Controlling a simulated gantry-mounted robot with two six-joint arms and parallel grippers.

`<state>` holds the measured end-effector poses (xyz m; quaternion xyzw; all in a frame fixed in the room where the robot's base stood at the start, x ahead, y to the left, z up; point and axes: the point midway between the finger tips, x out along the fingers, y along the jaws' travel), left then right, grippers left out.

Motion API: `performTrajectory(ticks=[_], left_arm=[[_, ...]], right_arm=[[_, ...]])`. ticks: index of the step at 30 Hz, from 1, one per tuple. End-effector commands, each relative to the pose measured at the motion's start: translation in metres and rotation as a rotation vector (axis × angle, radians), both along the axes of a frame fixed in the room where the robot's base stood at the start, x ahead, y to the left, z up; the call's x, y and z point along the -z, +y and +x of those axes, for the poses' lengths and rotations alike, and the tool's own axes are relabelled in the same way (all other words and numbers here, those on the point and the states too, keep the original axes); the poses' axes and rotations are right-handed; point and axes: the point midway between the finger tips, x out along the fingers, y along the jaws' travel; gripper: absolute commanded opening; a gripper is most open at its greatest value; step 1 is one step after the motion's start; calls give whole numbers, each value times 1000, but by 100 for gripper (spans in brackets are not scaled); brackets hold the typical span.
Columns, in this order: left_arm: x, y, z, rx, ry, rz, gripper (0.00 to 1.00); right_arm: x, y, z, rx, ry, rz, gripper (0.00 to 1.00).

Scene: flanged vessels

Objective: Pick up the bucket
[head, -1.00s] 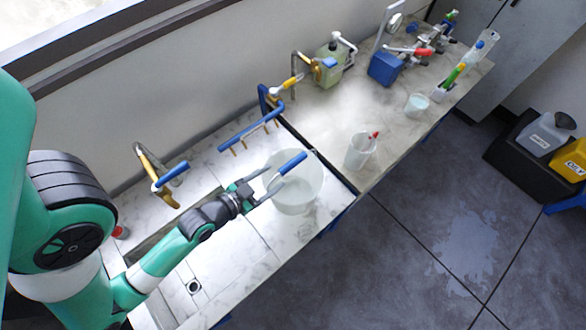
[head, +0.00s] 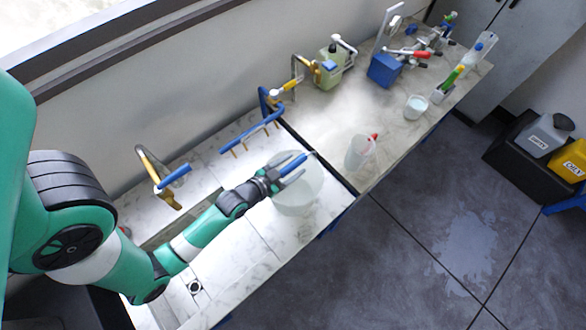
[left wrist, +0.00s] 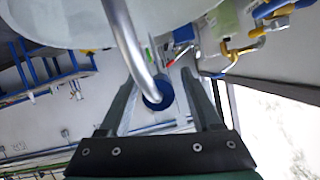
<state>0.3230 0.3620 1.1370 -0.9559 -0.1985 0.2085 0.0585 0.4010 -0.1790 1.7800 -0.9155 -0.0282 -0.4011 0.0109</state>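The pale, translucent bucket (head: 297,193) stands on the white marbled worktop, close to its front edge. Its raised metal handle carries a blue grip (head: 291,163). My left gripper (head: 292,172) is at the handle, over the bucket. In the left wrist view, the blue grip (left wrist: 157,93) lies between the fingers of my left gripper (left wrist: 160,85), with visible gaps on both sides, so it is open around the grip. The bucket wall (left wrist: 60,22) fills the upper left there. My right gripper is not in view.
A clear jug (head: 361,152) and a small beaker (head: 416,107) stand to the right, past a dark seam. A blue rack (head: 252,136) and a tap (head: 160,180) are behind, near the wall. A green bottle (head: 329,66) stands farther back. Open floor lies right of the worktop.

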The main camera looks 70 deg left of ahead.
Motion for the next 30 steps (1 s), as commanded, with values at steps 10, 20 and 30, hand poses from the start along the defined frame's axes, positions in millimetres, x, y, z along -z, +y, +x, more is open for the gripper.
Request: performTrajectory(ticks=[10, 20, 30], left_arm=[[0, 0, 0, 0, 0, 0, 0], [0, 0, 0, 0, 0, 1, 0], [0, 0, 0, 0, 0, 1, 0]], right_arm=[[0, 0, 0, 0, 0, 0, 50], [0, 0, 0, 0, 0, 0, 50], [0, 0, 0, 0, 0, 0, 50]])
